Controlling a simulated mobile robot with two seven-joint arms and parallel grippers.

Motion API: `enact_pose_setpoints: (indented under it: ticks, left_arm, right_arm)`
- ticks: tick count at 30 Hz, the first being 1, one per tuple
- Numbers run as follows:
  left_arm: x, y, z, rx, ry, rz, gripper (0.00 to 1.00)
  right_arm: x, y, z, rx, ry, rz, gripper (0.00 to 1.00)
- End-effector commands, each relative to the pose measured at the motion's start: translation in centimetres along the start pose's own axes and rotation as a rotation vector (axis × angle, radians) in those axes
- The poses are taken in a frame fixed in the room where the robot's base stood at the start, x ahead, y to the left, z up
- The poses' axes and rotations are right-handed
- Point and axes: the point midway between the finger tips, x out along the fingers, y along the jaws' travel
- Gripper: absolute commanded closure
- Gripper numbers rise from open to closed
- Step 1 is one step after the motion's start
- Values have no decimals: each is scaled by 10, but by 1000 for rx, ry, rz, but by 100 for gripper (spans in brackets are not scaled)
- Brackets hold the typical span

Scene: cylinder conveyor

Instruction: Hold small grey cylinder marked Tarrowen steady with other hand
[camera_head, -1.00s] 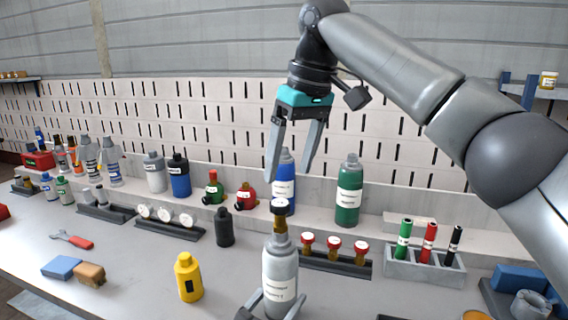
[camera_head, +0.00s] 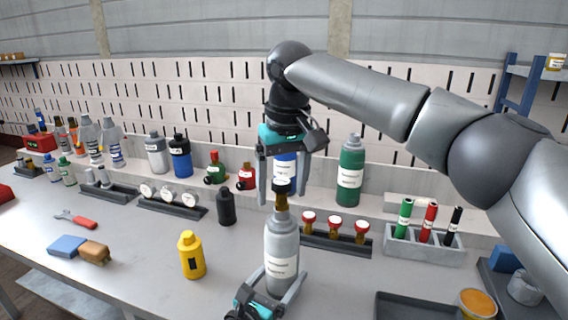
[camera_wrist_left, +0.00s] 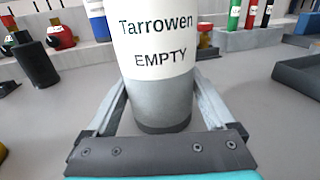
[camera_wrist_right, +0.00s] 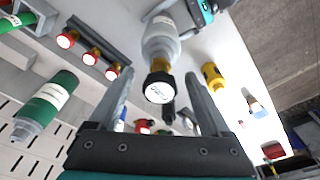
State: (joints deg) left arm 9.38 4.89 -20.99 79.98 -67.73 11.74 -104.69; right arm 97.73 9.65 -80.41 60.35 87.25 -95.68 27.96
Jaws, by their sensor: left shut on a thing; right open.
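The grey cylinder (camera_head: 282,255) stands upright at the front middle of the bench. In the left wrist view its label (camera_wrist_left: 155,40) reads Tarrowen EMPTY. A brown-necked piece with a black top (camera_head: 282,190) sits at its upper end; the right wrist view shows this black top (camera_wrist_right: 159,87) with a white marked face. My left gripper (camera_head: 268,290) is shut on the lower part of the cylinder, with a finger on each side. My right gripper (camera_head: 275,200) is open, pointing down, its fingers on either side of the black top, with gaps visible.
A yellow bottle (camera_head: 192,255) stands to the left and a black bottle (camera_head: 226,207) behind it. A rack of red-topped pieces (camera_head: 335,243) is behind right. A marker holder (camera_head: 425,242) and dark tray (camera_head: 415,305) are at right.

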Motion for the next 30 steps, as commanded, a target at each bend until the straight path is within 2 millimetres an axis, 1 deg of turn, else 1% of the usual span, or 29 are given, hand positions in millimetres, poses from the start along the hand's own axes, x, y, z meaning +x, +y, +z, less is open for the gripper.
enact_pose_setpoints:
  ticks: [1, 3, 6, 15, 30]
  left_arm:
    - [0, 0, -1, 0, 3, 1, 78]
    - [0, 0, -1, 0, 3, 1, 78]
    - [0, 0, -1, 0, 3, 1, 78]
    - [0, 0, -1, 0, 3, 1, 78]
    - [0, 0, -1, 0, 3, 1, 78]
  right_arm:
    - [6, 0, 0, 0, -1, 0, 18]
    - [12, 0, 0, 0, 0, 0, 18]
    - [17, 0, 0, 0, 0, 0, 18]
    - [19, 0, 0, 0, 1, 0, 18]
    - [18, 0, 0, 1, 1, 0, 75]
